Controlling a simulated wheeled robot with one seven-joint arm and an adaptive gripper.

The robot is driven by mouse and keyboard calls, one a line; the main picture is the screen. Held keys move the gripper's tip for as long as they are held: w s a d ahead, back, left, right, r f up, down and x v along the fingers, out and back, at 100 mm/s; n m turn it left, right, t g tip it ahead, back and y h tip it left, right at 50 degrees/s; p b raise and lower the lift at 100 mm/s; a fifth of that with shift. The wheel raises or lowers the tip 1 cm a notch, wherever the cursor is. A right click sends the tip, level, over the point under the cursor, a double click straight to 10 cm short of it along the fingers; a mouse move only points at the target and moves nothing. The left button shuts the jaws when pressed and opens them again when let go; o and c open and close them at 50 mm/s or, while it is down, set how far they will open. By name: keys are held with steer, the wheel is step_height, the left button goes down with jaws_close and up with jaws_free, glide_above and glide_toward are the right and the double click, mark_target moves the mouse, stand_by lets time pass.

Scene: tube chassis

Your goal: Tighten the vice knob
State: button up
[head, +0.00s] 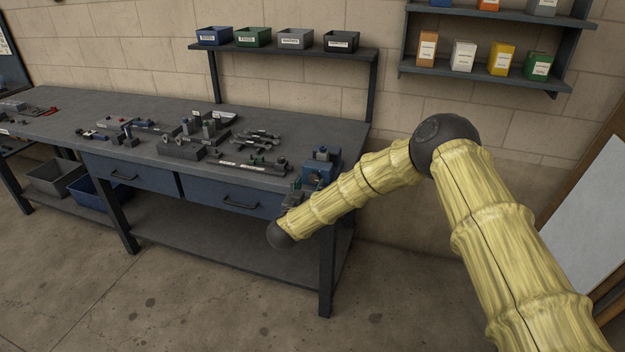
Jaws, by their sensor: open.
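A blue bench vice (322,168) stands at the front right corner of the workbench. My forearm passes in front of its lower part. The vice knob is too small or too hidden to make out clearly. My arm comes in from the lower right, and its dark wrist ball hangs in front of the bench's front edge. My gripper (292,198) shows as a small dark grey shape just above the wrist ball, left of and below the vice. It is open. Whether it touches the vice cannot be told from here.
The workbench (80,120) carries several wrenches (255,137), metal blocks and small tools left of the vice. Blue drawers (231,199) sit under its top. A raised shelf (285,51) with labelled bins stands behind. The floor in front is clear.

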mark_target(314, 179)
steer(key=shift+p+x, duration=0.3)
steer(key=shift+x, duration=1.5)
